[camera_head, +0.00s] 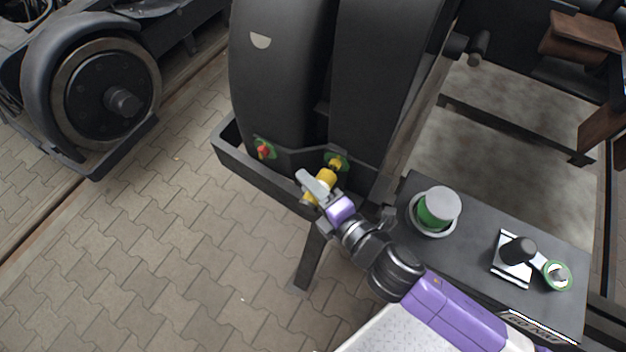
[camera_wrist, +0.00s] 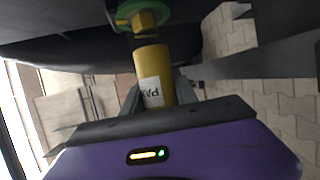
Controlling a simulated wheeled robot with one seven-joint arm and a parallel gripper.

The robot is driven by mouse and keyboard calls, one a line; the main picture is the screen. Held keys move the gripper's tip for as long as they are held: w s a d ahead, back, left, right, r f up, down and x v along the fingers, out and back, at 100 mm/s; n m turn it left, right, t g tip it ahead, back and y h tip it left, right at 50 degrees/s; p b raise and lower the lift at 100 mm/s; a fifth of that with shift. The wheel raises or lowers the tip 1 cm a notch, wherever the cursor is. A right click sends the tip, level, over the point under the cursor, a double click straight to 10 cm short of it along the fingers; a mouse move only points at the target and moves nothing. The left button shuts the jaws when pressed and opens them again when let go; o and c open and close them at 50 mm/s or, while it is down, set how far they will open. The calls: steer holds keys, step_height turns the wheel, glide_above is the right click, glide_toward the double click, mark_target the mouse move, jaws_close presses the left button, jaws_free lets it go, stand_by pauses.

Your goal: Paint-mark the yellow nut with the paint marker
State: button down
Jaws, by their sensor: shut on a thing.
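The yellow nut (camera_head: 336,163) sits on a green disc low on the dark bogie housing in the head view. It also shows at the top of the wrist view (camera_wrist: 143,20). My gripper (camera_head: 314,188) is shut on the yellow paint marker (camera_head: 325,180), which has a white label in the wrist view (camera_wrist: 154,78). The marker points at the nut, and its far end is very close to it. I cannot tell whether they touch. The marker's near end is hidden by my gripper in the wrist view.
A red nut (camera_head: 264,151) on a green disc is to the left on the same housing. A dark ledge (camera_head: 262,178) runs below. A dark bench (camera_head: 478,240) at right bears a green pot with a grey top (camera_head: 439,206) and a black-handled tool (camera_head: 517,251).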

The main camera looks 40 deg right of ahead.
mark_target(301, 206)
steer(key=shift+s+a+b, duration=0.25)
steer(key=shift+a, duration=0.4)
steer(key=shift+s+a+b, duration=0.25)
steer(key=shift+s+a, duration=0.05)
steer(key=shift+a, duration=0.4)
steer(key=shift+s+a+b, duration=0.25)
steer(key=shift+a, duration=0.4)
